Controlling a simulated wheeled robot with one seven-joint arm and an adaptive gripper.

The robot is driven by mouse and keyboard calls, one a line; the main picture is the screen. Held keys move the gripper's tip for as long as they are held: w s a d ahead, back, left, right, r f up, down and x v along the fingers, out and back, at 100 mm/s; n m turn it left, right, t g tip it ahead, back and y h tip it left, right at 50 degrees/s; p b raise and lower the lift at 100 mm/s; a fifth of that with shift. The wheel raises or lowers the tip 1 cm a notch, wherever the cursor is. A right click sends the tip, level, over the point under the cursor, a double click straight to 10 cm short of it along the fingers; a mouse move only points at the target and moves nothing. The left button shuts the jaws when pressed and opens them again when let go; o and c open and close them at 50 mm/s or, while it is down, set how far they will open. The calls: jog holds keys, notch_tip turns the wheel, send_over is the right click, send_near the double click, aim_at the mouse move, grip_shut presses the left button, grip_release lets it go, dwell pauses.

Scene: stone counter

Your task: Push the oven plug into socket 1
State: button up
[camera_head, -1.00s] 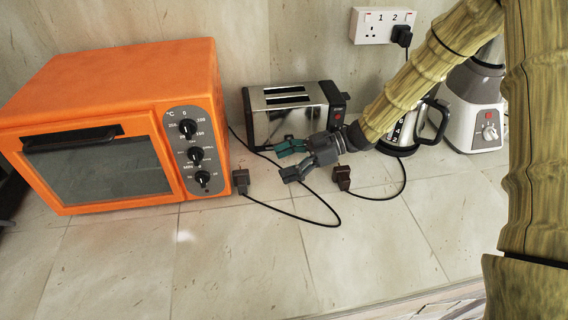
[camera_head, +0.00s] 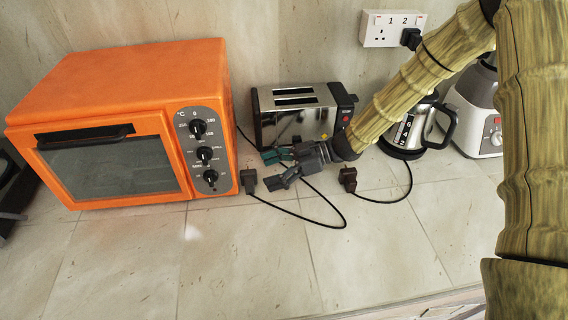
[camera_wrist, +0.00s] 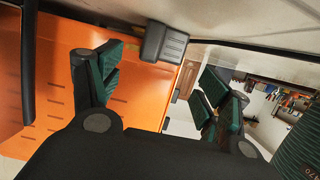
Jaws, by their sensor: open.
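The oven plug, as its cord suggests, is a dark plug (camera_head: 248,181) lying on the counter by the right front corner of the orange oven (camera_head: 105,165). Its cord loops right and back behind my gripper. My gripper (camera_head: 274,169) is open and empty, low over the counter just right of this plug, apart from it. In the wrist view a dark grey plug (camera_wrist: 165,43) shows beyond and between the spread fingers, against the orange oven side (camera_wrist: 140,95). The wall socket plate (camera_head: 393,29) has socket 1 (camera_head: 381,36) empty on the left. Socket 2 holds a black plug (camera_head: 411,38).
A toaster (camera_head: 295,113) stands behind my gripper. A second dark plug (camera_head: 348,178) lies right of the gripper, its cord running toward the kettle (camera_head: 408,130). A blender (camera_head: 486,110) stands far right. The front tiles (camera_head: 245,260) are clear.

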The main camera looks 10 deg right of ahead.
aim_at(249, 177)
jog(key=shift+p+x, duration=0.35)
jog(key=shift+x, duration=1.9)
jog(key=c, duration=1.1)
